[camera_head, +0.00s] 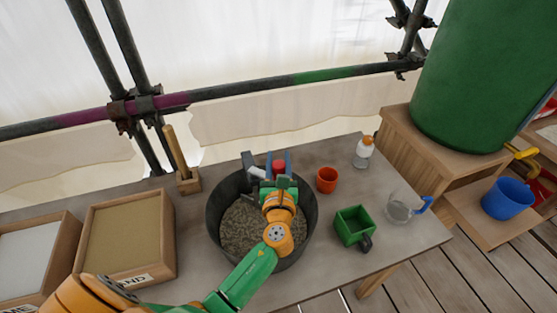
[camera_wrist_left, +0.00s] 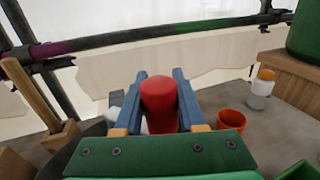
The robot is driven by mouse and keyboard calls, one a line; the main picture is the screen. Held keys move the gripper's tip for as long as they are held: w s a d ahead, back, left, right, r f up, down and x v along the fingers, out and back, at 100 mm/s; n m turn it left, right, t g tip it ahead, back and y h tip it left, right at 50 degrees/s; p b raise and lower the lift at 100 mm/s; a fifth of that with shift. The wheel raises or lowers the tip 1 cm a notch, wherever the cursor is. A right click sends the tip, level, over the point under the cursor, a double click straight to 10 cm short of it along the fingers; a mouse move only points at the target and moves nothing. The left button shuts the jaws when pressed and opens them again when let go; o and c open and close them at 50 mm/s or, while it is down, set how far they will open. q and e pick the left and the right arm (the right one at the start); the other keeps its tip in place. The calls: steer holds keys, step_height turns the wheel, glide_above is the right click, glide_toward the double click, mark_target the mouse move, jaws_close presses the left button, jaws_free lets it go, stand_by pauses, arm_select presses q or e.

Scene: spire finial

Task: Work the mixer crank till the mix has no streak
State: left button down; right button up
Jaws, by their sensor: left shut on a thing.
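The mixer is a dark round tub (camera_head: 213,217) on the table, with a grey-brown, speckled mix (camera_head: 240,228) in it. My left arm and gripper cover part of the mix, and I cannot tell whether a streak runs through it. The red crank knob (camera_head: 278,166) is at the far side of the tub; it also stands upright in the left wrist view (camera_wrist_left: 159,103). My left gripper (camera_head: 278,162) is shut on the knob, one blue finger on each side. The rest of the crank is mostly hidden. My right gripper is not in view.
An orange cup (camera_head: 327,180), a green scoop (camera_head: 353,226), a clear jug (camera_head: 398,208) and an orange-capped bottle (camera_head: 363,152) stand right of the tub. A sand box (camera_head: 129,238) and a wooden-handled tool (camera_head: 176,153) are to the left. A scaffold rail runs behind.

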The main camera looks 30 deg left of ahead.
arm_select(q)
steer(key=c, duration=0.5)
jaws_free()
steer(key=v, duration=0.7)
steer(key=shift+b, duration=0.45)
